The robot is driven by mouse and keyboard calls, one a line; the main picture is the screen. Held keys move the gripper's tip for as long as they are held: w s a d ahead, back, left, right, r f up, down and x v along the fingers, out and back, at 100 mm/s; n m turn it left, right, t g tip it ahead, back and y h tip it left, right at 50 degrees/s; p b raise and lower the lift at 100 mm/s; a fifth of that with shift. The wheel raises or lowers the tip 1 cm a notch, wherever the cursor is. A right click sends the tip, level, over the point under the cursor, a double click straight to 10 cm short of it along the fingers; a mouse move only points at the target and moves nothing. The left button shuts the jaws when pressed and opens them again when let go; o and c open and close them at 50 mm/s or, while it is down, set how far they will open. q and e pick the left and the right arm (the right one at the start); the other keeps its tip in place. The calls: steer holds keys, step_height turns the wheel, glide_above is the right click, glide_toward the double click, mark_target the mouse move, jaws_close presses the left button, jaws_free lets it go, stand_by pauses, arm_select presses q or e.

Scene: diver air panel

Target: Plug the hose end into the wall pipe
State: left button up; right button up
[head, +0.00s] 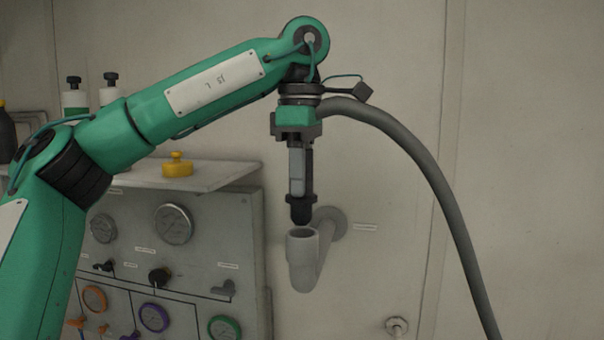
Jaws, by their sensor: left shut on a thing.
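My left gripper (300,180) points straight down from the green arm, shut on the hose end. The hose end (301,211) is a dark plug hanging upright below the fingers. The grey hose (430,165) shows from behind my gripper, arches to the right and runs down out of the picture. The wall pipe (303,262) is a light grey elbow with an open mouth facing up, joined to a round wall flange. The plug's lower tip is just above the pipe mouth, with what looks like a small gap. Depth alignment is hard to tell. My right gripper is out of view.
A grey panel box (190,255) with gauges and coloured valve rings stands left of the pipe. A yellow fitting (177,165) and capped bottles (75,98) are on or behind its top. A small wall fitting (397,326) is low right. The wall right of the pipe is mostly clear.

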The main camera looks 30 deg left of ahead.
mark_target(302, 206)
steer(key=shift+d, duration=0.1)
arm_select(q)
steer(key=shift+f, duration=0.3)
steer(key=shift+f+b, duration=0.65)
steer(key=shift+b, duration=0.05)
steer(key=shift+f+b, duration=0.55)
steer(key=shift+f, duration=0.3)
steer(key=shift+f+b, duration=0.55)
steer(key=shift+f, duration=0.25)
steer(key=o, duration=1.1)
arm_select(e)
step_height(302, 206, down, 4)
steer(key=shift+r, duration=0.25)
arm_select(q)
steer(key=shift+o, duration=0.2)
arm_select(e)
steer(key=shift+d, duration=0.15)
